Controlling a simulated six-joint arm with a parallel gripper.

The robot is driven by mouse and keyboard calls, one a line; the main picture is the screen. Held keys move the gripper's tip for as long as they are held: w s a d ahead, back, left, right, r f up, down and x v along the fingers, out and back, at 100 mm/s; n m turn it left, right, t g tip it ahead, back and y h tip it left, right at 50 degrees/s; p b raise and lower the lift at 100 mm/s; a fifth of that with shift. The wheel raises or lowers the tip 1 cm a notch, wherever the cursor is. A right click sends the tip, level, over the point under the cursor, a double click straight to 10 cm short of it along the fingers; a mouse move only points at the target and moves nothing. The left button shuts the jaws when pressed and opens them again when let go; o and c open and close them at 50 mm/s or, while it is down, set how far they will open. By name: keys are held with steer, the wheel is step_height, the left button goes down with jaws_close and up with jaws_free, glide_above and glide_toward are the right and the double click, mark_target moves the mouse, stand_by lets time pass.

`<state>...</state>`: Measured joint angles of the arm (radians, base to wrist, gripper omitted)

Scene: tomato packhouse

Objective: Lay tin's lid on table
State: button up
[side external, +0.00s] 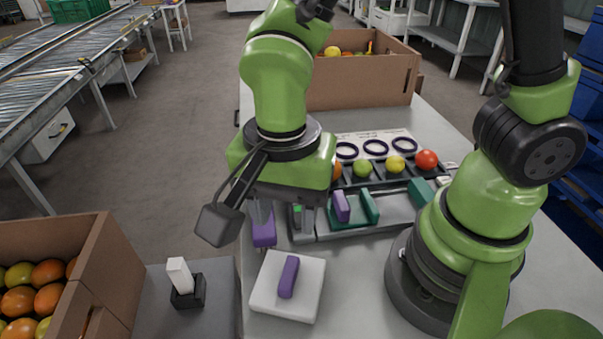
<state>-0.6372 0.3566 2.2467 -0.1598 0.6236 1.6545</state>
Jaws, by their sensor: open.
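A white square slab with a purple bar handle, which looks like the lid (262,301), lies flat at the front of the table (345,300). I cannot tell whether a tin is beneath it. My gripper (283,222) points down behind the slab, apart from its handle. Its jaws are open, with a finger on each side and nothing seen between them. A purple block (263,238) shows by the left finger; whether they touch is unclear.
A grey tray (375,238) with green and purple upright pieces stands right of my gripper. Behind it, a dark rack (378,178) holds several tomatoes. Cardboard crates stand at the back (362,88) and front left (92,262). A grey stand (220,290) bears a white peg in a black holder.

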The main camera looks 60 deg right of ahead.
steer(key=s+d+r+n+t+y, duration=0.1)
steer(key=s+d+r+n+t, duration=0.1)
steer(key=r, duration=0.5)
steer(key=s+d+r+n+t+y, duration=0.1)
steer(key=s+d+r+n+t, duration=0.1)
steer(key=d+r+n+t, duration=0.3)
steer(key=d+r+n, duration=0.2)
steer(key=d+r, duration=0.1)
steer(key=d, duration=0.1)
steer(key=shift+s+d+r, duration=0.2)
steer(key=shift+s+r, duration=0.05)
steer(key=shift+s, duration=0.15)
